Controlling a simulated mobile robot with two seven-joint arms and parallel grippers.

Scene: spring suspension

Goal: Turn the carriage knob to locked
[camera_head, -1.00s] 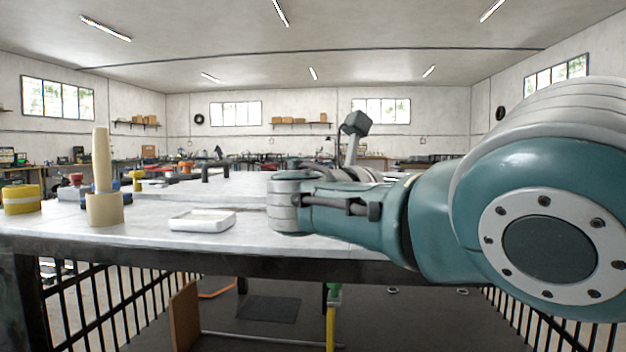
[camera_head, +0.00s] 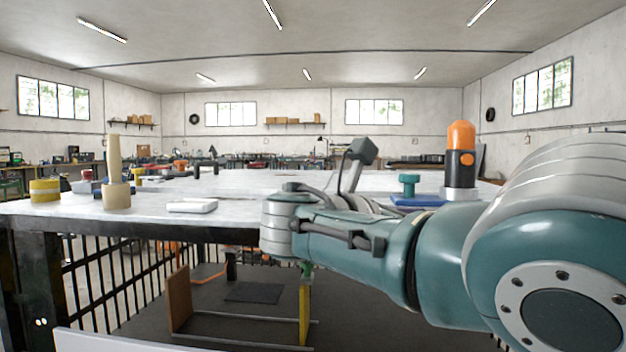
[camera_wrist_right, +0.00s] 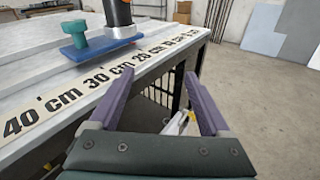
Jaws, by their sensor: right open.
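A teal knob (camera_head: 409,184) stands upright on a flat blue carriage plate (camera_head: 418,200) on the table, left of a black post with an orange dome (camera_head: 461,150). The right wrist view also shows the knob (camera_wrist_right: 83,35), the plate (camera_wrist_right: 96,48) and the lower part of the post (camera_wrist_right: 118,14). My right gripper (camera_wrist_right: 158,76) is open and empty, with purple fingers apart near the table's edge. The knob is ahead of it and to the left, untouched. My right arm hides this gripper in the head view. My left gripper is not in view.
A printed centimetre scale (camera_wrist_right: 100,80) runs along the table (camera_wrist_right: 18,143). Open floor (camera_wrist_right: 262,110) lies right of the table.

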